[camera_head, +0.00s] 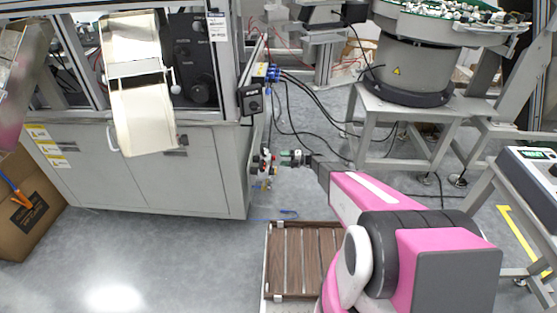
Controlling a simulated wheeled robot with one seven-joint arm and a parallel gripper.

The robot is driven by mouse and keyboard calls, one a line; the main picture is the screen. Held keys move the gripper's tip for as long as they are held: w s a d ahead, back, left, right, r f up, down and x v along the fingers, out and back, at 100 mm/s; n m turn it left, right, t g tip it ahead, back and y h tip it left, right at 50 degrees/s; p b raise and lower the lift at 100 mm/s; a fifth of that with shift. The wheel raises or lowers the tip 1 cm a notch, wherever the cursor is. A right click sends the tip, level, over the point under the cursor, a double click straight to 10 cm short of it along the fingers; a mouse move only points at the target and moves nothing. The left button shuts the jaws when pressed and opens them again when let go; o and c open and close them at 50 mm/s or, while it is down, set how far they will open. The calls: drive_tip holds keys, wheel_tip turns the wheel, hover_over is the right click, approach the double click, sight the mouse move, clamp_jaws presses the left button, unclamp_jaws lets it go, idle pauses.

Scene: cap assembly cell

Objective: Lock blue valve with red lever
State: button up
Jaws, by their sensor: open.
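A small valve assembly (264,163) is mounted on the right side of the grey machine cabinet, near its lower right corner. It has small red, dark and light parts. The red lever and the blue valve are too small to tell apart clearly. My gripper (285,158) is at the end of my pink and black arm, just right of the assembly and pointing left at it. Its jaws are open. I cannot tell whether they touch or surround any part of the valve.
The grey cabinet (180,170) fills the left side. Blue fittings (272,73) with black cables sit higher on its side. A slatted brown pallet (302,262) lies below my arm. A bowl feeder (410,60) stands at the back right. Floor at the lower left is clear.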

drive_tip(key=d, duration=0.7)
drive_tip(key=shift+s+d, duration=0.15)
drive_tip(key=shift+d, duration=0.05)
drive_tip(key=s+d+r+n+g+h, duration=0.1)
drive_tip(key=s+r+n+h, duration=0.4)
drive_tip(key=s+n, duration=0.4)
drive_tip(key=s+d+r+n+g+h, duration=0.15)
drive_tip(key=s+r+n+h, duration=0.25)
drive_tip(key=s+r+n, duration=0.4)
drive_tip(key=s+d+r+n+t+h, duration=0.1)
drive_tip(key=s+d+r+n+h, duration=0.3)
drive_tip(key=s+n, duration=0.4)
drive_tip(key=s+d+r+n+t+h, duration=0.1)
drive_tip(key=s+d+r+n+h, duration=0.4)
drive_tip(key=n, duration=0.6)
drive_tip(key=s+r, duration=0.2)
drive_tip(key=s, duration=0.1)
drive_tip(key=shift+s+d+r+n, duration=0.2)
drive_tip(key=shift+s+d+n, duration=0.1)
drive_tip(key=shift+s+d, duration=0.05)
